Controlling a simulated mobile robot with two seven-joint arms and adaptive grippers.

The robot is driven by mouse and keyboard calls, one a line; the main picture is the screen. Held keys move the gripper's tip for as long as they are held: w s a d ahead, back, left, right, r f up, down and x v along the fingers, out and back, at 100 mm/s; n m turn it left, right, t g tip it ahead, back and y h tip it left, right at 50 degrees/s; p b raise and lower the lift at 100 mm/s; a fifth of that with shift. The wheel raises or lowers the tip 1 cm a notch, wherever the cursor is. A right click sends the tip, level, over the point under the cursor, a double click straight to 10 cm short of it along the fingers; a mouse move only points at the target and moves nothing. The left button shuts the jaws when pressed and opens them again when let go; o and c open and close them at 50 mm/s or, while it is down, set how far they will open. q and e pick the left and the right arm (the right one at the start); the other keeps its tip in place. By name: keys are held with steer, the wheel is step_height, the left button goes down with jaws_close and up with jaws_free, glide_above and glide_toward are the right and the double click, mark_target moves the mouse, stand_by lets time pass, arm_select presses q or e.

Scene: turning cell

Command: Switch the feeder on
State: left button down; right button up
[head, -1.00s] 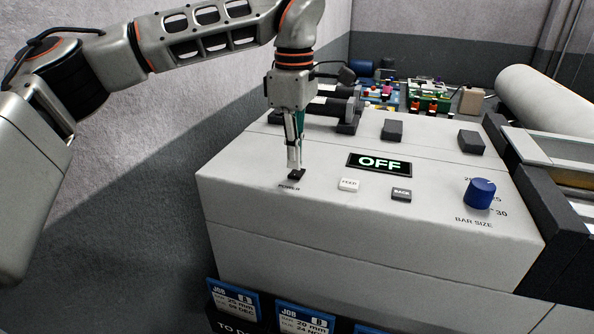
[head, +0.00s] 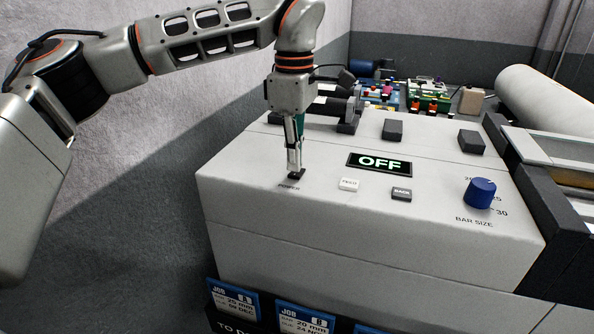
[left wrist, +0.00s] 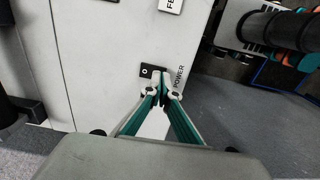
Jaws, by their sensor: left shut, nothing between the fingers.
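The feeder (head: 260,205) is a large light-grey box. Its black POWER switch (head: 297,175) sits near the front left of the top, and its display (head: 379,163) reads OFF. My left gripper (head: 295,170) is shut and empty, pointing down with its fingertips at the switch. In the left wrist view the fingertips (left wrist: 159,88) partly cover the black switch (left wrist: 147,71) beside the POWER label. Whether they press it cannot be told. My right gripper is not in view.
A white FEED button (head: 348,184) and a black BACK button (head: 401,194) lie right of the switch. A blue BAR SIZE knob (head: 480,192) stands farther right. Job cards (head: 305,318) hang below the front. Coloured parts (head: 430,95) lie behind.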

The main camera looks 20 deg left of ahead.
mark_target(295, 174)
arm_select(q)
steer(key=shift+f, duration=0.8)
stand_by(0.4)
steer(key=shift+r+p, duration=0.5)
steer(key=shift+r, duration=3.05)
